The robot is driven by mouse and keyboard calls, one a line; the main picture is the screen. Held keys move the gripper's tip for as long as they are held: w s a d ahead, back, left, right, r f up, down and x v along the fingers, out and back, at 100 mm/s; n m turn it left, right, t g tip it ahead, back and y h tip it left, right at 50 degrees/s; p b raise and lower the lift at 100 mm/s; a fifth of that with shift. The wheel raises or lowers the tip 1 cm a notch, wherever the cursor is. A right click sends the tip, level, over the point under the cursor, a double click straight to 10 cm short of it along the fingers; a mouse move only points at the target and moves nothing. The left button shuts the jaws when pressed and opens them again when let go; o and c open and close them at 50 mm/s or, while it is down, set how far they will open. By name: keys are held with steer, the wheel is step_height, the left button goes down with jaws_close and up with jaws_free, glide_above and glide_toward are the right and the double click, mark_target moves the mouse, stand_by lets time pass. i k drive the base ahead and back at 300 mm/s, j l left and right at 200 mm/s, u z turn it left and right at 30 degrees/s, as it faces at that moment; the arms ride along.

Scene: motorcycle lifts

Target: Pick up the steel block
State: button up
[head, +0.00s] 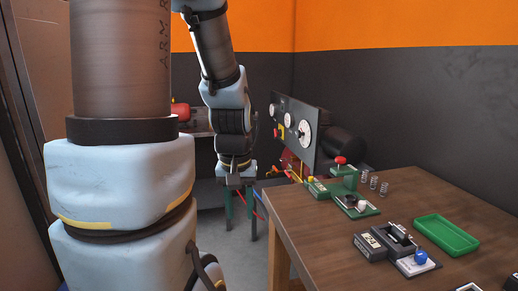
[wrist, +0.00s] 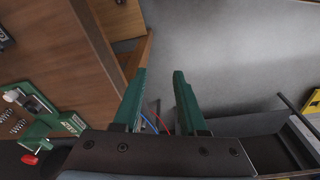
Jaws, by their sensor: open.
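I cannot pick out the steel block for certain in either view. A dark grey fixture with metal parts (head: 385,241) stands on the wooden table (head: 310,225), but I cannot tell whether the block is part of it. My gripper (head: 240,215) hangs pointing down past the left edge of the table, over the floor. In the wrist view its two green fingers (wrist: 160,78) are apart with nothing between them, only grey floor beyond.
A green press with a red knob (head: 340,160), springs (head: 373,182), a green tray (head: 446,235) and a blue-knobbed device (head: 420,257) stand on the table. A gauge panel (head: 300,130) is behind. A pale item (head: 468,287) is cut off at the bottom edge.

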mark_target(400, 234)
steer(key=i+j+z, duration=0.2)
steer(key=z, duration=0.15)
steer(key=i+j+z, duration=0.6)
steer(key=z, duration=0.15)
